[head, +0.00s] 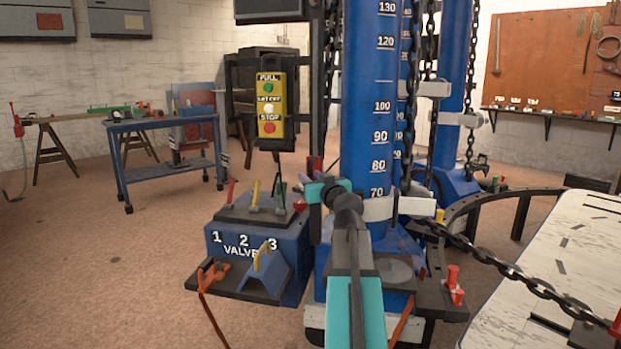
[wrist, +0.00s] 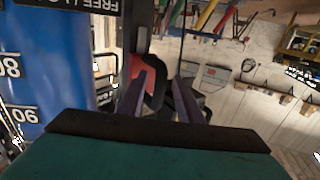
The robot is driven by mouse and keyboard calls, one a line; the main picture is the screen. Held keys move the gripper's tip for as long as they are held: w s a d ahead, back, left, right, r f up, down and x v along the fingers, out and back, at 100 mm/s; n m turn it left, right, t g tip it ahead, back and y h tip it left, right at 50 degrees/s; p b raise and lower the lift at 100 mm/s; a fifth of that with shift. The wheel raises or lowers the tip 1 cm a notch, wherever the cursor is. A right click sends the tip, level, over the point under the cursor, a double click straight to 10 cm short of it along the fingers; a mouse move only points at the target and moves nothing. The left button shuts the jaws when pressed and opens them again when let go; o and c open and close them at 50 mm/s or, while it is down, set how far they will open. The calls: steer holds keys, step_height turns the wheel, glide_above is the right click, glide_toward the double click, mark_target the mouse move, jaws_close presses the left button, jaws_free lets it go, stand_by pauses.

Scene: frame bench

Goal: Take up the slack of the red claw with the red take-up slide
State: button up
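A red upright piece (head: 315,166), perhaps the red take-up slide, shows on the dark post left of the blue tower. In the wrist view a red and black part (wrist: 143,72) lies just beyond my fingers, close to the left one; I cannot tell whether they touch. My gripper (wrist: 160,85) has its two fingers spread apart with nothing clearly clasped. In the head view my arm hides most of it. A chain (head: 500,265) runs from the tower to the lower right, where a red part (head: 616,326), possibly the red claw, is cut off by the edge.
The blue numbered tower (head: 370,120) stands just beyond my arm. A valve box (head: 245,240) with coloured levers is at its left, under a hanging yellow button panel (head: 270,103). A white scuffed bench (head: 550,270) fills the right. Open floor lies at lower left.

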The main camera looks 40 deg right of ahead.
steer(key=b+v, duration=0.5)
steer(key=v, duration=0.7)
steer(key=shift+s+b, duration=0.4)
stand_by(0.3)
steer(key=shift+a, duration=0.2)
stand_by(0.4)
